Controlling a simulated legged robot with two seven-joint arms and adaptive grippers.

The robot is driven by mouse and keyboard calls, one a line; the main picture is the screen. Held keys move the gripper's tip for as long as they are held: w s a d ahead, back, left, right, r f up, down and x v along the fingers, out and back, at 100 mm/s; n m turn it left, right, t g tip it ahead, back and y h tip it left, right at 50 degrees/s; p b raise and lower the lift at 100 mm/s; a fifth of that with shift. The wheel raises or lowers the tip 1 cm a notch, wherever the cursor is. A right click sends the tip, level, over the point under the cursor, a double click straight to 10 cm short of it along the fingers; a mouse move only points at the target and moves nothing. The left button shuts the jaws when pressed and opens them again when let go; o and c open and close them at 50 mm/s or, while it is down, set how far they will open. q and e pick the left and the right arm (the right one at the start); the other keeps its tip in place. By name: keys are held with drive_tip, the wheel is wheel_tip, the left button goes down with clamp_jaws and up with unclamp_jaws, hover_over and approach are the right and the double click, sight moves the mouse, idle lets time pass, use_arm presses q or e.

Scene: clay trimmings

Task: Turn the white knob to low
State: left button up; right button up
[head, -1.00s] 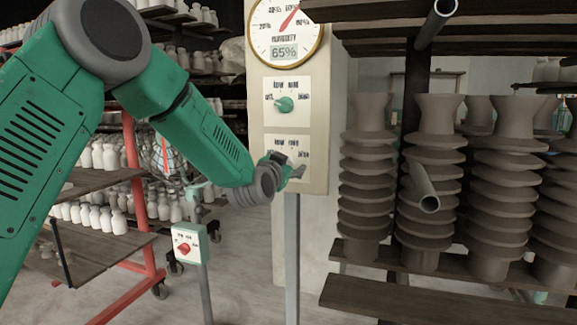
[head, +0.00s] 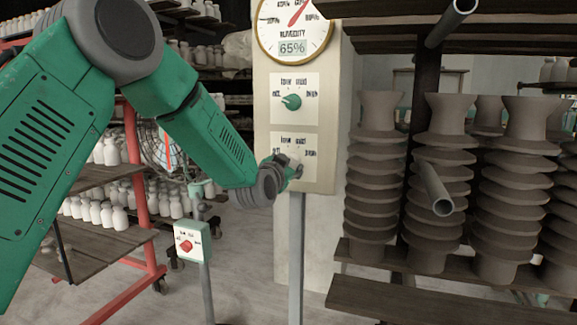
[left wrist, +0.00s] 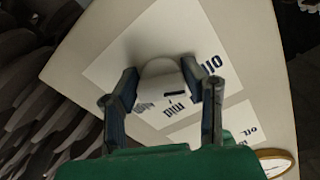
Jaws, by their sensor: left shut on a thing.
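The white knob (left wrist: 160,74) sits on a white label plate in the left wrist view. A dark mark shows on its lower edge, facing the printed words, but I cannot tell for sure which setting it marks. My left gripper (left wrist: 163,92) has one finger on each side of the knob and is shut on it. In the head view my left gripper (head: 296,168) is at the lower plate (head: 306,144) of the cream panel, where "low" and "mid" are printed above; it largely hides the knob. My right gripper is not in view.
A green knob (head: 291,102) sits above on the same panel, under a round humidity gauge (head: 293,28) reading 65%. A small box with a red knob (head: 187,246) stands lower left. Ribbed clay stacks (head: 448,190) and pipe ends crowd the right.

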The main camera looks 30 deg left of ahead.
use_arm(q)
drive_tip(key=shift+w+d+r+m+p, duration=0.1)
drive_tip(key=shift+d+r+m+p, duration=0.15)
drive_tip(key=shift+r+m+p, duration=0.3)
drive_tip(key=m+p, duration=0.1)
drive_tip(key=m, duration=0.4)
drive_tip(key=shift+f+m+p, duration=0.1)
drive_tip(key=shift+m+p, duration=0.2)
drive_tip(key=shift+m, duration=0.05)
drive_tip(key=shift+f+m, duration=0.1)
drive_tip(key=shift+m, duration=0.5)
drive_tip(key=shift+d, duration=0.1)
drive_tip(key=shift+f, duration=0.15)
